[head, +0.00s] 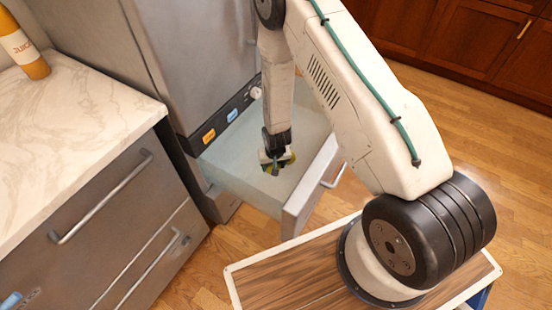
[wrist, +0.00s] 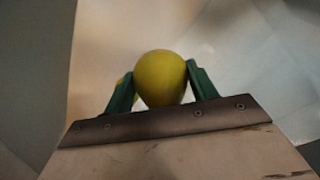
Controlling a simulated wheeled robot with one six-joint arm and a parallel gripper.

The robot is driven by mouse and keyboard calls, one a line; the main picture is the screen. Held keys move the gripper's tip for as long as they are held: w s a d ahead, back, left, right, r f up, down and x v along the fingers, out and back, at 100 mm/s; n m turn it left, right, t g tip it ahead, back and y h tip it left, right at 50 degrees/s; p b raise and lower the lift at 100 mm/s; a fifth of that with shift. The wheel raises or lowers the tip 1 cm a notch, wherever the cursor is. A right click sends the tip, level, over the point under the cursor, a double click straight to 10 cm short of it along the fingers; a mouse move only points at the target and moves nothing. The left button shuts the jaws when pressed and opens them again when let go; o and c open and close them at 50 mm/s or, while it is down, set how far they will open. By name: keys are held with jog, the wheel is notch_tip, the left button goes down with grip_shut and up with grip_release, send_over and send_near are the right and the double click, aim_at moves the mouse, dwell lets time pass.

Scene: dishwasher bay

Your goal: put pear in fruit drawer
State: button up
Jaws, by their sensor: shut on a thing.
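The yellow-green pear (wrist: 161,78) is held between the two green fingers of my gripper (wrist: 161,85) in the wrist view. In the head view my gripper (head: 277,162) points down inside the open fruit drawer (head: 236,190), within its pale walls. Only a small yellowish part of the pear (head: 291,158) shows there, the rest hidden by the fingers. The drawer is pulled out below the grey appliance, its metal front with a handle facing right. I cannot tell whether the pear touches the drawer floor.
A marble counter (head: 70,120) with grey drawers stands at the left, with a juice bottle (head: 22,45) at its back. A control strip with orange and blue labels (head: 222,123) runs above the drawer. Wooden floor (head: 470,150) lies open at the right.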

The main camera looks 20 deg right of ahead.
notch_tip(320, 180, down, 9)
jog(key=shift+r, duration=0.2)
dwell(0.3)
jog(key=shift+f, duration=0.15)
jog(key=o, duration=1.2)
jog(key=shift+c, duration=0.2)
